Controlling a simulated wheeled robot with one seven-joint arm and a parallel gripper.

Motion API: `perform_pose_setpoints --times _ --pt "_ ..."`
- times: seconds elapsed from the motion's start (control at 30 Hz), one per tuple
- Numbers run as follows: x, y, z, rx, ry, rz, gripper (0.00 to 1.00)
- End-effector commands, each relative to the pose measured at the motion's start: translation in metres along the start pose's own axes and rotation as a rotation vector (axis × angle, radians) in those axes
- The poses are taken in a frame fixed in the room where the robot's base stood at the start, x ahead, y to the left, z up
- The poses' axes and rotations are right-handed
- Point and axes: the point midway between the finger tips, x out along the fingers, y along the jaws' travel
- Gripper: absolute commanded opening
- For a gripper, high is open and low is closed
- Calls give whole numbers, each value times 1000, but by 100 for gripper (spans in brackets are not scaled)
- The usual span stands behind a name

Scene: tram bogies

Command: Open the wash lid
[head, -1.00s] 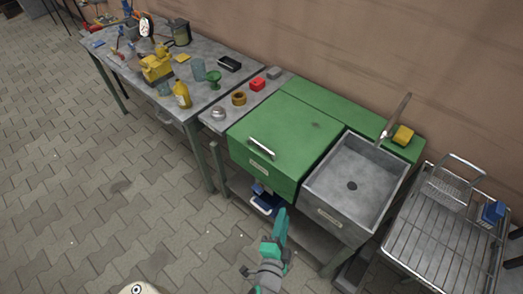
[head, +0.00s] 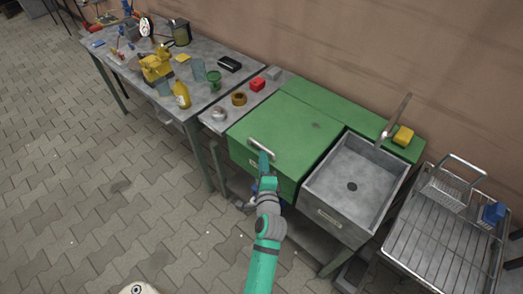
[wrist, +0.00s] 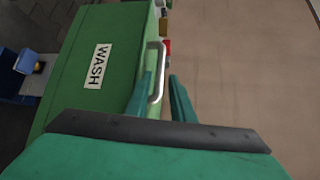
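The wash lid (head: 285,120) is the green top of a green box left of the sink, and it lies closed. Its pale bar handle (head: 261,148) is at the front edge; it also shows in the wrist view (wrist: 160,58). A white "WASH" label (wrist: 98,66) is on the box front in the wrist view. My gripper (head: 264,158) is at the handle, coming from the front. In the wrist view my gripper (wrist: 160,76) is open, with the handle's near end appearing between its two teal fingers. Whether a finger touches it I cannot tell.
A grey sink (head: 355,178) with a tap adjoins the box on the right. A wire rack (head: 440,245) stands further right. A cluttered workbench is beyond. The paved floor in front is clear.

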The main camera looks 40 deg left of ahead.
Motion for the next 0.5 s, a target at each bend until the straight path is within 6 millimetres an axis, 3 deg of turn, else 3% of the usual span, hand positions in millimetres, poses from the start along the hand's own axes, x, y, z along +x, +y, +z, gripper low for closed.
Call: perform_pose_setpoints --times 0.2,0.5 --pt "34 0 -1 -3 0 0 22" --pt "54 0 0 -1 1 0 22"
